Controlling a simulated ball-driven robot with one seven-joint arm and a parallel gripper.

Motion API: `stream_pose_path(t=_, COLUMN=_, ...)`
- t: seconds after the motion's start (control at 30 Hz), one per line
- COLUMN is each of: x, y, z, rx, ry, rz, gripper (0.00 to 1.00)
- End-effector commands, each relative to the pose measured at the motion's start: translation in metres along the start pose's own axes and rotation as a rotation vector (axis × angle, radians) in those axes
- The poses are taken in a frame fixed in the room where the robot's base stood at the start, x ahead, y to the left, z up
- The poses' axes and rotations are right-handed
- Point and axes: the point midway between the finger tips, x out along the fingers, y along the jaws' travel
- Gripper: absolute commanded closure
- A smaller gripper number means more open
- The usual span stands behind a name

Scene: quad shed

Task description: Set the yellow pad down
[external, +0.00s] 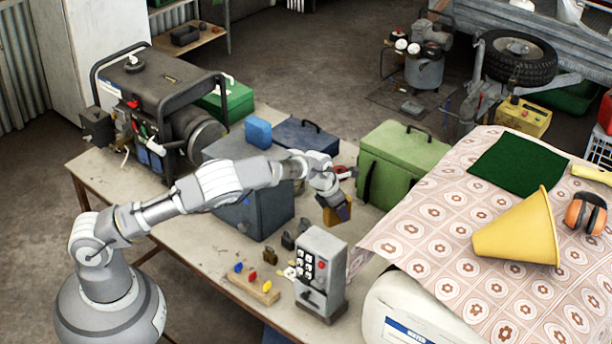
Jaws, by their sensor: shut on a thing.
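My gripper (338,194) is near the middle of the external view, at the end of my outstretched arm. It points down and is shut on the yellow pad (332,216). The pad is a small orange-yellow block with a dark part along its right side. It hangs over the workbench (215,265), between the blue-grey box and the green case. I cannot tell whether its lower edge touches the bench top.
A blue-grey box (262,212) stands left of the pad and a green case (402,155) to its right. A grey switch box (322,270) stands in front, beside several small coloured parts. A generator (150,85) fills the bench's left end. A yellow cone (520,232) lies on patterned cloth.

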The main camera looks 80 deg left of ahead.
Motion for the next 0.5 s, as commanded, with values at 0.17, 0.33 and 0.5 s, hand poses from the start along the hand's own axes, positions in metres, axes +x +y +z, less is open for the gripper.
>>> stream_pose_path(t=0.17, x=0.029, y=0.0, z=-0.012, rx=0.0, ry=0.001, rz=0.0, gripper=0.84)
stream_pose_path(t=0.33, x=0.054, y=0.0, z=-0.023, rx=0.0, ry=0.002, rz=0.0, gripper=0.84)
stream_pose_path(t=0.5, x=0.07, y=0.0, z=-0.029, rx=0.0, ry=-0.001, rz=0.0, gripper=0.84)
